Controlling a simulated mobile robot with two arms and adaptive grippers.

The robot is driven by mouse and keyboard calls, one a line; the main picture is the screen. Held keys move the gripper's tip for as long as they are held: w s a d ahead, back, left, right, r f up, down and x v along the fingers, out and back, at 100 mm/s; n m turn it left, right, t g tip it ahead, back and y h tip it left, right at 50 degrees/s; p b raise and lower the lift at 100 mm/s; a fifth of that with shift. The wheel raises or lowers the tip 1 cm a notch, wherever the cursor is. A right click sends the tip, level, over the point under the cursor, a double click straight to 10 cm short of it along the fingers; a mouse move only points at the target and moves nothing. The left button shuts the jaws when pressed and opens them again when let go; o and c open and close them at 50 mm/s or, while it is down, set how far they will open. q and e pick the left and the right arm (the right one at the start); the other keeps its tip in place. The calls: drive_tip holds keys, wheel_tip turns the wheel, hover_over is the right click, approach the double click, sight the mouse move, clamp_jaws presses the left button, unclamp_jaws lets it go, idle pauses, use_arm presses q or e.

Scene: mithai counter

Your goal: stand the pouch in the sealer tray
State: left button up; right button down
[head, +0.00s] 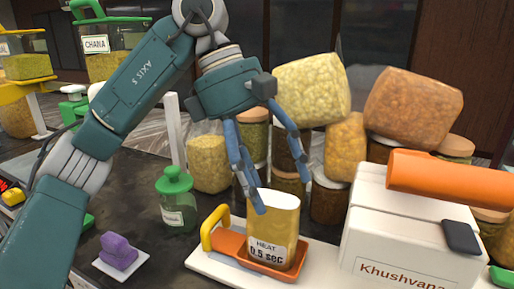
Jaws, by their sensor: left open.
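A gold pouch (284,222) with a pale top stands upright in the orange sealer tray (231,245), at the lower middle of the head view. A label reading "HEAT 0.5 sec" shows at the pouch's lower front. The tray has a yellow handle (213,227) at its left end and sits on a white base. My left gripper (282,196) points down over the pouch, its blue fingers spread apart. One fingertip overlaps the pouch's upper left; the other is near its upper right. I cannot tell whether either touches. My right gripper is out of view.
A white box (384,236) and an orange cylindrical piece (447,182) stand to the right. Jars and large filled bags (312,88) crowd behind. A green-lidded jar (177,204) and a purple block (118,251) on a white plate are to the left. Dark counter shows between them.

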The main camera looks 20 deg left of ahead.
use_arm(q)
drive_tip(key=p+v, duration=0.2)
drive_tip(key=v, duration=0.7)
idle(1.0)
